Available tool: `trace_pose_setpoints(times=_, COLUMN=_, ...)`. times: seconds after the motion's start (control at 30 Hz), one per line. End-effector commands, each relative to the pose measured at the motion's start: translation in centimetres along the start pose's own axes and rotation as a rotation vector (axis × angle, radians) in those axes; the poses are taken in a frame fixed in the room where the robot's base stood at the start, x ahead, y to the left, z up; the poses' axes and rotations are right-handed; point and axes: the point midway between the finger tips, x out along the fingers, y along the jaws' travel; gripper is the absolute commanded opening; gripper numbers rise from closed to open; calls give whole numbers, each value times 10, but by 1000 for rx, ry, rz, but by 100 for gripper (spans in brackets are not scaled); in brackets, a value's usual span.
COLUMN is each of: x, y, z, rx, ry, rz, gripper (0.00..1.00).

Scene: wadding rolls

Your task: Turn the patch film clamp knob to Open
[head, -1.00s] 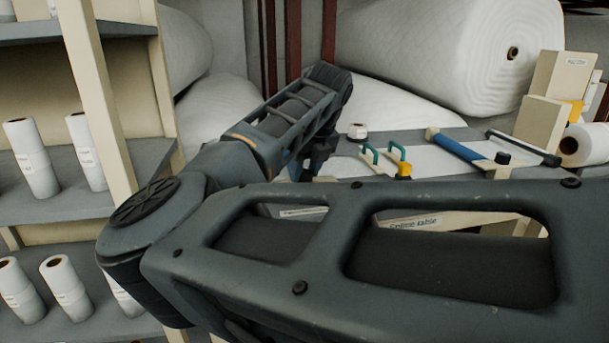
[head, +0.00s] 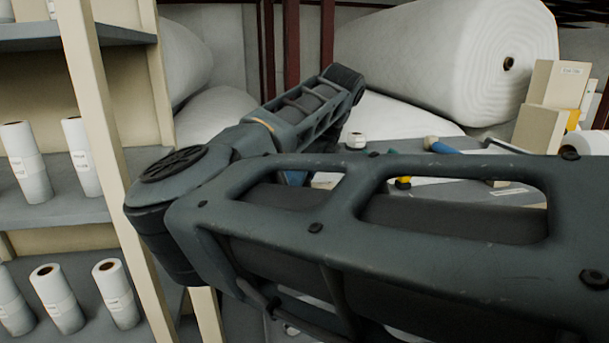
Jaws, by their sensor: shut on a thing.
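The patch film clamp knob cannot be made out; my arm covers much of the worktable (head: 400,150). My gripper is hidden behind my arm links, so neither its fingers nor anything between them shows. A small blue patch (head: 295,177) shows through an opening in my arm, but I cannot tell what it belongs to. A small white round object (head: 356,141) stands on the table just right of my far arm link.
A blue roller (head: 440,146) lies on the table, partly covered. Beige boxes (head: 550,105) stand at the right. A large wadding roll (head: 440,55) fills the back. Shelves with small white rolls (head: 60,297) stand close on the left.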

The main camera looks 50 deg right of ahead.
Motion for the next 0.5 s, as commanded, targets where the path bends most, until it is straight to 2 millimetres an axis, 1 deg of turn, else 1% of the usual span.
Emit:
trace_pose_setpoints(times=0.27, x=0, y=0, z=0, rx=-1, ry=0, rz=1, gripper=11)
trace_pose_setpoints(times=0.3, x=0, y=0, z=0, rx=-1, ry=0, rz=1, gripper=44)
trace_pose_setpoints(times=0.5, x=0, y=0, z=0, rx=0, ry=0, rz=0, gripper=64)
